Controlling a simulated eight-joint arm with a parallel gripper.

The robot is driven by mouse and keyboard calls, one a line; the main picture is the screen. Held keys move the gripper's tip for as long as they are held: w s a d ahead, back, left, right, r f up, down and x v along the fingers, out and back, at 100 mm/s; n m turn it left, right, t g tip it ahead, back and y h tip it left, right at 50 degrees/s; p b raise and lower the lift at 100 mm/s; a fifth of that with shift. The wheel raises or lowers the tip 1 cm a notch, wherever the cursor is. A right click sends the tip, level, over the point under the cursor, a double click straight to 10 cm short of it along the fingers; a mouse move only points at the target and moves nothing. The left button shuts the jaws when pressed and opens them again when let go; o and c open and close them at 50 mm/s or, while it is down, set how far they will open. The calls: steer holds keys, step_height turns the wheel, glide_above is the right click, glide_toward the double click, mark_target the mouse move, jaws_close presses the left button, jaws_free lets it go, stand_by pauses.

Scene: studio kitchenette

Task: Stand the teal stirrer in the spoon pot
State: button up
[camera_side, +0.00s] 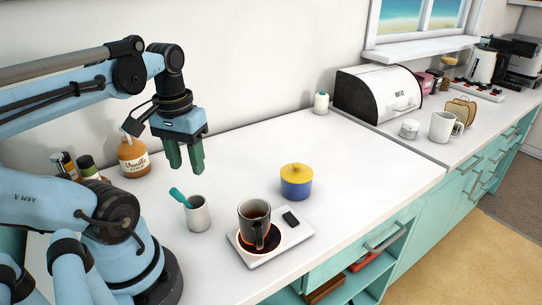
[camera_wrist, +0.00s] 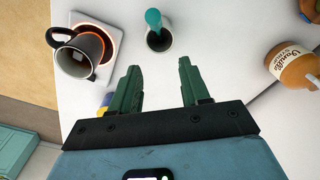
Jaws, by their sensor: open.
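The teal stirrer (camera_side: 180,197) stands tilted in the white spoon pot (camera_side: 198,216), its teal end sticking out above the rim. In the wrist view the stirrer (camera_wrist: 154,20) rises from the dark mouth of the pot (camera_wrist: 160,47); its lower part is hidden inside. My gripper (camera_side: 187,170) hangs above and behind the pot, fingers pointing down, apart from both. In the wrist view my gripper (camera_wrist: 158,72) has its two green fingers spread with nothing between them.
A dark mug (camera_side: 255,224) of brown drink sits on a glowing warmer plate (camera_side: 290,246), right of the pot. A blue pot with yellow lid (camera_side: 296,182) stands behind it. A vanilla bottle (camera_side: 132,157) is at the back left. The counter's back middle is clear.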

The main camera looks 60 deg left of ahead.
step_height(320, 180, up, 8)
steer(key=shift+s+r, duration=0.15)
steer(key=shift+d, duration=0.1)
stand_by(0.8)
steer(key=w+d+f+m+t, duration=0.6)
steer(key=w+d+f, duration=0.4)
steer(key=w, duration=0.3)
steer(key=shift+w+m+t, duration=0.15)
steer(key=shift+m+t, duration=0.25)
steer(key=shift+m, duration=0.2)
